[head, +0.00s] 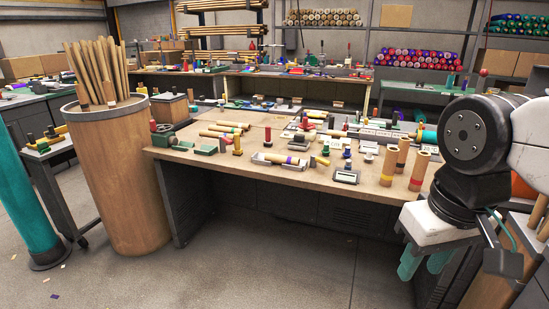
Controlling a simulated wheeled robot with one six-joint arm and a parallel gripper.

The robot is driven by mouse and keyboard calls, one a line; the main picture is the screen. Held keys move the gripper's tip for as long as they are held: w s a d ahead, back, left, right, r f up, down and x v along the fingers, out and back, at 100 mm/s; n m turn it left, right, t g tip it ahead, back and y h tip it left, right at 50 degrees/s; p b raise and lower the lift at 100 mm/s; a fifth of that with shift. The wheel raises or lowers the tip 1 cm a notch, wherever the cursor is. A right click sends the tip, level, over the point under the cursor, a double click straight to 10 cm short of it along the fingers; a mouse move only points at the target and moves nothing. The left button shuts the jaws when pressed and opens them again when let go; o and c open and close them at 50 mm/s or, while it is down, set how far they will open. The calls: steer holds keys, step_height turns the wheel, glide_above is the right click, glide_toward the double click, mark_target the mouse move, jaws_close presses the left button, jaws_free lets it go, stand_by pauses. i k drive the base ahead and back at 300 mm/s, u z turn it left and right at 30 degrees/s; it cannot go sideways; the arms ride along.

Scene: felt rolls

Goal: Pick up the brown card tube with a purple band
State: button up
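A brown card tube (273,157) with a purple band lies on its side in a shallow grey tray on the wooden workbench (325,180). The band is near its right end. My gripper (425,262) hangs at the lower right, in front of the bench's front edge and well apart from this tube. Its two teal fingers point down with a gap between them, and I see nothing held there.
Several brown tubes (403,154) stand upright at the bench's right; their bands are small. A small grey device (346,176) and other small items crowd the bench. A large wooden barrel (122,180) holding rods stands left. The floor in front is clear.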

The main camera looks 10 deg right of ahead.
mark_target(278, 159)
steer(key=z, duration=0.6)
steer(key=i, duration=0.7)
steer(key=z, duration=0.55)
steer(key=i, duration=0.65)
steer(key=u, duration=0.9)
steer(key=i, duration=0.6)
steer(key=u, duration=0.75)
